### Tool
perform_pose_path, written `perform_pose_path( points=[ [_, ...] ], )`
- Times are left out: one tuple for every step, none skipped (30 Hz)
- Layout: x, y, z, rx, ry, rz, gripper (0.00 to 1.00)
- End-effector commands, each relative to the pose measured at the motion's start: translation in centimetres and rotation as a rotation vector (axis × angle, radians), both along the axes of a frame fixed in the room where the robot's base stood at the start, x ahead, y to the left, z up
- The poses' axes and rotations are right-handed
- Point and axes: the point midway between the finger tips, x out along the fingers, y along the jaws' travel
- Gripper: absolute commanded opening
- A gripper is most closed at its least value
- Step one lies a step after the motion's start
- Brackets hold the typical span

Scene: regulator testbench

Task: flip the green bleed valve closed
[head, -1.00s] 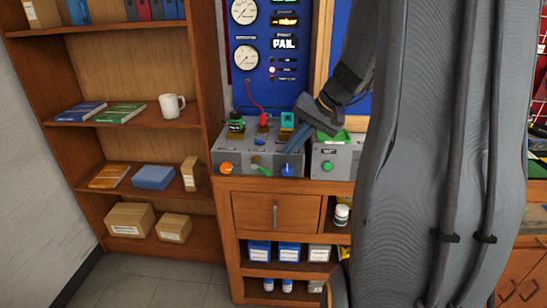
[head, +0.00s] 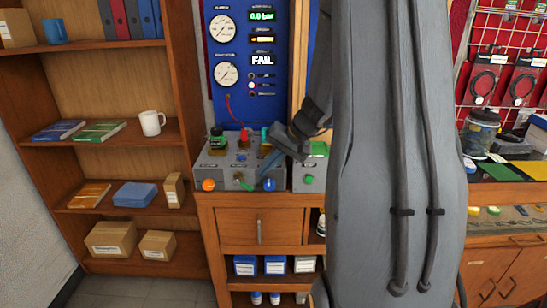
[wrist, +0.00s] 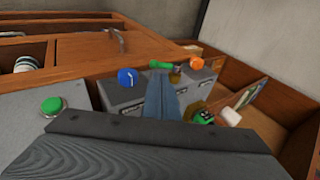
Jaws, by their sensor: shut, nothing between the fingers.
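The green bleed valve lever (head: 249,187) is on the front face of the grey test box (head: 222,181), between the orange and blue knobs. My gripper (head: 264,172) is shut and empty, reaching down and left over the top of the box. In the wrist view my gripper (wrist: 160,78) points toward the lever; I cannot tell whether it touches. The lever lies roughly crosswise.
An orange knob (head: 208,184) and a blue knob (head: 269,184) flank the lever. Fittings, one with a black-and-green cap (head: 217,138), rise from the box top. A second grey box with a green button (head: 318,149) stands to the right. The gauge panel (head: 246,90) is behind.

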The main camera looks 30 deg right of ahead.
Motion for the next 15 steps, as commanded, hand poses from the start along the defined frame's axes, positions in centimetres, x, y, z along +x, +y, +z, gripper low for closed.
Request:
perform_pose_path(
  points=[
    [0.4,0.5,-0.8,0.002,0.005,0.003,0.00],
    [0.7,0.7,-1.3,0.003,0.004,0.002,0.00],
    [1.0,1.0,-1.9,0.003,0.004,0.002,0.00],
    [1.3,1.2,-2.3,0.002,0.004,0.002,0.00],
    [1.5,1.4,-2.7,0.001,0.003,0.002,0.00],
    [1.8,1.6,-3.2,0.002,0.003,0.002,0.00],
    [2.0,1.7,-3.4,0.001,0.002,0.002,0.00],
    [2.2,1.8,-3.8,0.001,0.003,0.002,0.00],
    [2.4,2.0,-4.2,0.001,0.003,0.002,0.00],
    [2.6,2.1,-4.4,0.000,0.002,0.002,0.00],
    [2.7,2.2,-4.6,0.001,0.003,0.002,0.00],
    [2.9,2.3,-4.9,0.001,0.002,0.002,0.00],
    [3.0,2.4,-5.1,0.000,0.001,0.002,0.00],
    [3.1,2.4,-5.2,0.000,0.001,0.002,0.00],
    [3.2,2.5,-5.4,-0.001,0.001,0.001,0.00]
  ],
)
